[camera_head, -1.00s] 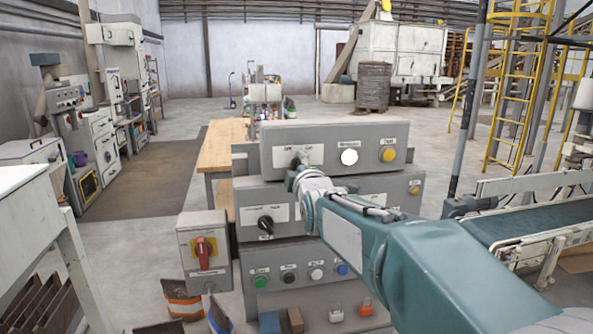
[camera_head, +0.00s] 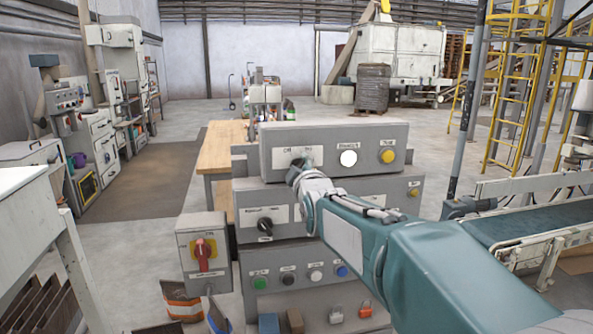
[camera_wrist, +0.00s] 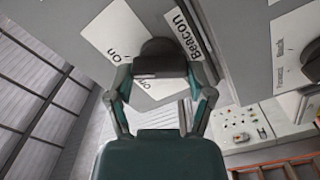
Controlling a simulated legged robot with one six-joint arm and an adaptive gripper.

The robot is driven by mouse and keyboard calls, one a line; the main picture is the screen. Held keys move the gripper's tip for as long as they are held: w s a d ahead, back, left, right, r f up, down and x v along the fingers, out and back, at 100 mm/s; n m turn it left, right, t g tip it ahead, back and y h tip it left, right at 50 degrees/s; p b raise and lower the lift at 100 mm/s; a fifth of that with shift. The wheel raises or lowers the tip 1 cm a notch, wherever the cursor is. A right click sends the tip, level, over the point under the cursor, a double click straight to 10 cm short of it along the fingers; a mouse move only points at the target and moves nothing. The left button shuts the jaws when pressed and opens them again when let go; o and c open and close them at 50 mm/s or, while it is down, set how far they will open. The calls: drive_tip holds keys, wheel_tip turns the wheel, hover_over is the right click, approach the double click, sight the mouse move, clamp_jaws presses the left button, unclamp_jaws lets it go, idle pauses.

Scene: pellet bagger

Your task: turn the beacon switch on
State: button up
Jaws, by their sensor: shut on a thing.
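The beacon switch (camera_wrist: 160,47) is a dark rotary knob on a grey panel, beside a tilted "Beacon" label (camera_wrist: 184,33) and white plates reading "On" in the wrist view. My gripper (camera_wrist: 160,68) is shut on the knob, a finger on each side. The knob's exact angle is hard to tell.
The top box also has a white button (camera_head: 348,158) and a yellow button (camera_head: 387,156). Below are a black selector (camera_head: 265,226) and a row of coloured buttons. A red-handled switch box (camera_head: 203,252) stands at left. A conveyor (camera_head: 530,225) stands at right.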

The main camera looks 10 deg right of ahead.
drive_tip(key=shift+d+f, duration=0.15)
drive_tip(key=shift+f, duration=0.3)
drive_tip(key=o, duration=1.1)
drive_tip(key=shift+d+r, duration=0.15)
drive_tip(key=shift+d, duration=0.05)
drive_tip(key=shift+a+r, duration=0.1)
drive_tip(key=shift+a, duration=0.1)
drive_tip(key=s, duration=1.2)
